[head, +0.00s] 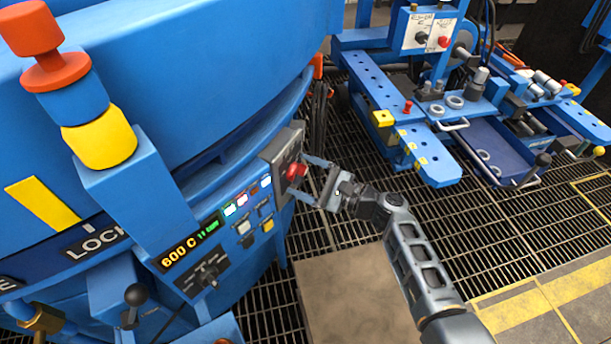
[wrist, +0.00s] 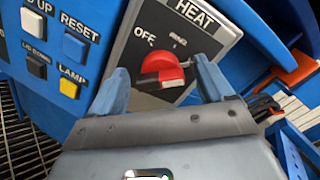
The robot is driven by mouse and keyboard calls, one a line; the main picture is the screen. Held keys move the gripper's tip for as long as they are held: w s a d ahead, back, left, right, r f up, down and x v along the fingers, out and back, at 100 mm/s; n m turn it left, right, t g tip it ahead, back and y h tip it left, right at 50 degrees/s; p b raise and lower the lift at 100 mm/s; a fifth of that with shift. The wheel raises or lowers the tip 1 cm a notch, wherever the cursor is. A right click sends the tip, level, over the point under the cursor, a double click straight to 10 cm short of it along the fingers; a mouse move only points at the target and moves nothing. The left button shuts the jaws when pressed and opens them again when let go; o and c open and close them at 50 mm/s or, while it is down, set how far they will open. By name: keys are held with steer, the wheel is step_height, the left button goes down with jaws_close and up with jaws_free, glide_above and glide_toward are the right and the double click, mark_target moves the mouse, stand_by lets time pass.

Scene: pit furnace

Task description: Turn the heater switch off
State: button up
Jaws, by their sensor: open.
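The heater switch is a red rotary knob (wrist: 165,69) on a grey plate (wrist: 196,39) marked HEAT. The knob also shows in the head view (head: 297,171), on the blue furnace's side panel. OFF is printed at the knob's upper left, and a second label at its upper right is too blurred to read. My gripper (head: 303,177) is open in front of the plate. In the wrist view its blue fingers (wrist: 161,84) stand either side of the knob, apparently not touching it.
Beside the plate are blue RESET (wrist: 74,48) and yellow LAMP (wrist: 69,88) buttons, with others near. A display (head: 190,243) reads 600 C. A blue workbench with tools (head: 437,165) stands at the right. Open grated floor (head: 480,235) lies between.

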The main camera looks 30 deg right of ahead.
steer(key=c, duration=1)
steer(key=shift+c, duration=0.2)
steer(key=shift+f, duration=0.1)
steer(key=shift+s+f+n+b, duration=0.1)
steer(key=shift+f+n+b, duration=0.1)
steer(key=shift+n+b, duration=0.8)
steer(key=shift+f+n+b, duration=0.15)
steer(key=shift+n+b, duration=4.35)
steer(key=shift+b, duration=1.1)
steer(key=shift+f+n+b, duration=0.15)
steer(key=shift+n+b, duration=4.35)
steer(key=shift+b, duration=1.1)
